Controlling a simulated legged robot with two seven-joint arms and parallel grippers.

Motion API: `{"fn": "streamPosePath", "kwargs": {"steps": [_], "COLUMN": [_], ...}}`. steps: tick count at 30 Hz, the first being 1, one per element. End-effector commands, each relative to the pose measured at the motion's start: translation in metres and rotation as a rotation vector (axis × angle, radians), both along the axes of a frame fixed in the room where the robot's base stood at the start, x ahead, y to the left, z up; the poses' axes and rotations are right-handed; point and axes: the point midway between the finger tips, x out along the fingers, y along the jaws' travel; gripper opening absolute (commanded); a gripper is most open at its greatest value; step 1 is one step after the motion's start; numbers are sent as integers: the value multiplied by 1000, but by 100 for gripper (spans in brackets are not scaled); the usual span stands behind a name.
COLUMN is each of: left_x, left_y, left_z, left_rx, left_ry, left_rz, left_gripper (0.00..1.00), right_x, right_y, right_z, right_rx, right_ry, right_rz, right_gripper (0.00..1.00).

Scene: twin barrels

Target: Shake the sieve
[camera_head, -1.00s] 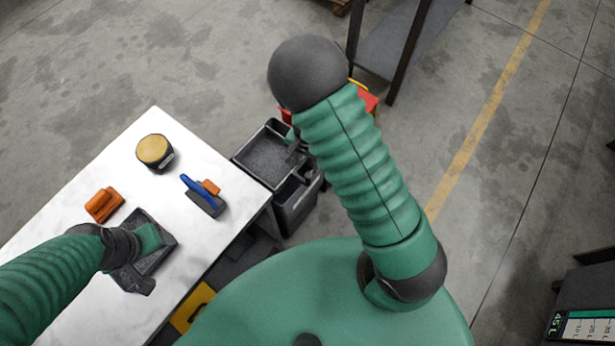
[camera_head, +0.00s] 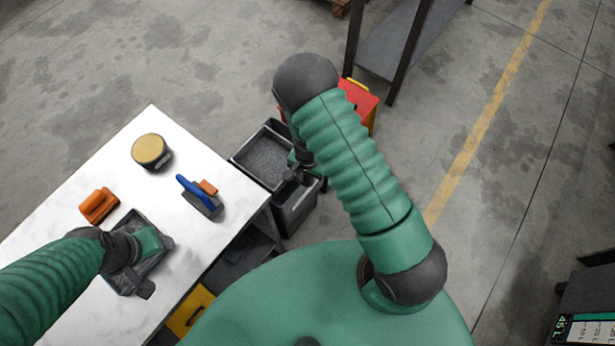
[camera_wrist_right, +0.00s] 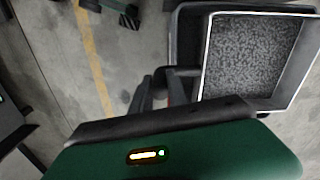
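The sieve (camera_head: 264,158), a grey square-framed tray holding dark grains, lies over a dark bin beside the table. It also shows in the right wrist view (camera_wrist_right: 250,55), with its dark handle (camera_wrist_right: 178,72) pointing left. My right gripper (camera_head: 292,173) is at the handle side of the sieve, partly hidden by my arm. In the right wrist view its fingers (camera_wrist_right: 160,92) stand apart close to the handle; whether they touch it is unclear. My left gripper (camera_head: 142,250) is over a dark tray (camera_head: 158,262) on the white table; its fingers are not clear.
The white table (camera_head: 75,215) carries an orange tool (camera_head: 99,205), a yellow-topped round container (camera_head: 150,151) and a blue-handled brush (camera_head: 203,200). A second dark bin (camera_head: 296,208) adjoins the sieve. A red container (camera_head: 359,100) and a shelf (camera_head: 405,40) stand beyond.

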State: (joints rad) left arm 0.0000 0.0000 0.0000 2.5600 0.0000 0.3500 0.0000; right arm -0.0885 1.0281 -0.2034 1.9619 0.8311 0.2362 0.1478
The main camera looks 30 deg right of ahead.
Motion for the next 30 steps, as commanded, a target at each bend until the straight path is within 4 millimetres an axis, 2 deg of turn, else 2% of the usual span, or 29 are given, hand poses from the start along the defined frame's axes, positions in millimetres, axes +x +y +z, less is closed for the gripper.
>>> {"fn": "streamPosePath", "kwargs": {"steps": [1, 3, 4, 30], "left_x": [0, 0, 0, 0], "left_y": [0, 0, 0, 0], "left_z": [0, 0, 0, 0], "left_rx": [0, 0, 0, 0], "left_ry": [0, 0, 0, 0], "left_rz": [0, 0, 0, 0], "left_gripper": [61, 61, 61, 61], "right_x": [1, 1, 1, 2], "right_y": [0, 0, 0, 1], "right_z": [0, 0, 0, 1], "right_rx": [1, 0, 0, 1], "right_ry": [-1, -1, -1, -3], "right_rz": [0, 0, 0, 1], "right_gripper": [10, 1, 0, 0]}}
